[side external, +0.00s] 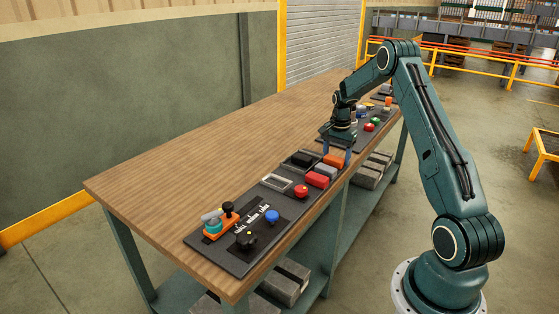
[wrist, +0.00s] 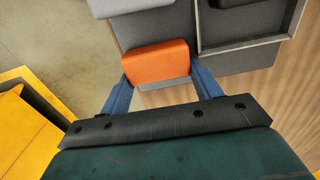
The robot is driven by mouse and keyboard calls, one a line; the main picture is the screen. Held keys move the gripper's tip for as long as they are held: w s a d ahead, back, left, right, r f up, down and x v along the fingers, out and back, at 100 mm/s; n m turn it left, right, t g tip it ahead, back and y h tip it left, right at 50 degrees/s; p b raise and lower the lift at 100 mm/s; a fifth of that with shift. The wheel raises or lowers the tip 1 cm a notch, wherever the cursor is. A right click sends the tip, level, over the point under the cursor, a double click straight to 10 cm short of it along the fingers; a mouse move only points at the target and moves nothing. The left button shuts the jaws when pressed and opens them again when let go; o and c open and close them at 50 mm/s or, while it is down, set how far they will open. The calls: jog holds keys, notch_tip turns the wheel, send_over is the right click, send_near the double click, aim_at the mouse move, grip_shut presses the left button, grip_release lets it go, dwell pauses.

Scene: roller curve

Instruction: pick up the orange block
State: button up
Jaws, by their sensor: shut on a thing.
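The orange block (wrist: 156,62) sits between the two blue fingers of my gripper (wrist: 160,82) in the wrist view. The fingers are shut on its sides. In the side external view the orange block (side external: 333,160) shows at the far end of a row of blocks, under my gripper (side external: 337,155). It is at or just above the dark mat; I cannot tell whether it touches.
Beside it are a grey block (side external: 326,169), a red block (side external: 317,180) and a dark open tray (side external: 300,161). A light-rimmed tray (side external: 277,182) lies nearer. Panels with knobs and buttons stand at both ends. The wooden table (side external: 200,170) is clear on the left.

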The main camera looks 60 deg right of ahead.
jog(key=shift+r, duration=0.1)
notch_tip(320, 180, up, 20)
dwell(0.7)
jog(key=shift+w, duration=0.1)
dwell(0.5)
jog(key=w+a+f, duration=0.4)
jog(key=a+f, duration=0.2)
jog(key=a, duration=0.4)
jog(key=w+a+f, duration=0.5)
jog(key=a+f, duration=0.1)
jog(key=a, duration=0.4)
jog(key=shift+w+a, duration=0.25)
jog(key=shift+f, duration=0.3)
